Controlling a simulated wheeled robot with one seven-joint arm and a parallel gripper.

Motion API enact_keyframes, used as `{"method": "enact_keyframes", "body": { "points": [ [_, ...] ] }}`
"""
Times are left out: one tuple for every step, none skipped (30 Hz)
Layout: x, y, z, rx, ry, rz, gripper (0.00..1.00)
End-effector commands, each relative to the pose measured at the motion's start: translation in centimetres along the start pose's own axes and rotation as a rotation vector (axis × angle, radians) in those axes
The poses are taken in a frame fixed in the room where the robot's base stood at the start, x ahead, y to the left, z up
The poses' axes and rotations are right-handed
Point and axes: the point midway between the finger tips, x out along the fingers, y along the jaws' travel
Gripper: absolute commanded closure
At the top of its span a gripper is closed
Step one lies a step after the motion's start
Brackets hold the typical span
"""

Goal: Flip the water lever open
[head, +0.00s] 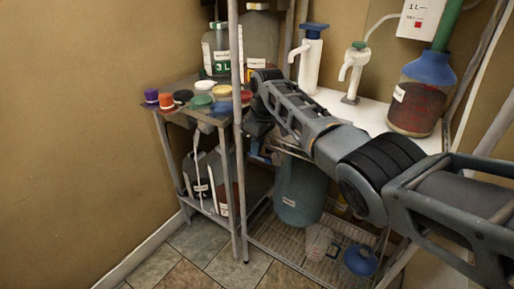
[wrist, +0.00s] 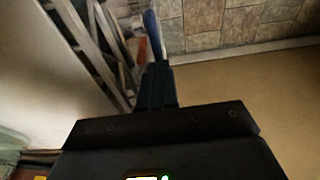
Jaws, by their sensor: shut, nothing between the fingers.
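A white tap with a blue top (head: 314,30) stands on the white shelf at the back of the head view. A second white tap with a green top (head: 357,46) stands to its right. I cannot read which one is for water. My gripper (wrist: 155,80) is shut and empty, its dark fingers together in the wrist view. A narrow blue and pale thing (wrist: 152,32) shows just past the fingertips; I cannot tell what it is or whether they touch. In the head view my gripper hangs below the wrist, left of and lower than the taps, partly behind a shelf post.
A small side table (head: 183,112) with several coloured lids stands at left. A metal post (head: 237,130) rises beside my wrist. A blue-capped jar (head: 416,95) stands right of the taps, and a large teal container (head: 298,190) below. The floor at front left is clear.

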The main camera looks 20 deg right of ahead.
Motion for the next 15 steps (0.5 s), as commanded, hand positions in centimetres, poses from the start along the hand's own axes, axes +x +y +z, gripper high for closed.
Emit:
{"method": "enact_keyframes", "body": {
  "points": [
    [0.50, -0.05, -0.02, -0.001, -0.022, 0.000, 1.00],
    [0.60, -0.05, 0.03, -0.001, -0.037, 0.000, 1.00],
    [0.72, -0.04, 0.05, 0.000, -0.056, -0.001, 1.00],
    [0.74, -0.04, 0.02, -0.001, -0.070, 0.000, 1.00],
    [0.85, -0.07, 0.06, -0.001, -0.085, 0.000, 1.00],
    [0.87, -0.05, 0.06, -0.001, -0.103, 0.000, 1.00],
    [0.92, -0.05, 0.07, -0.001, -0.116, -0.001, 1.00],
    [0.94, -0.05, 0.05, -0.001, -0.129, -0.001, 1.00],
    [1.16, -0.05, 0.15, 0.000, -0.128, -0.002, 1.00],
    [1.19, -0.04, 0.13, 0.000, -0.126, -0.001, 1.00],
    [1.21, -0.03, 0.10, 0.000, -0.125, -0.001, 1.00],
    [1.26, -0.03, 0.07, 0.000, -0.124, -0.001, 1.00],
    [1.30, -0.02, 0.05, 0.000, -0.124, -0.001, 1.00],
    [1.35, -0.02, 0.03, 0.000, -0.125, -0.001, 1.00],
    [1.42, -0.03, 0.00, -0.001, -0.125, -0.001, 1.00]
  ]
}}
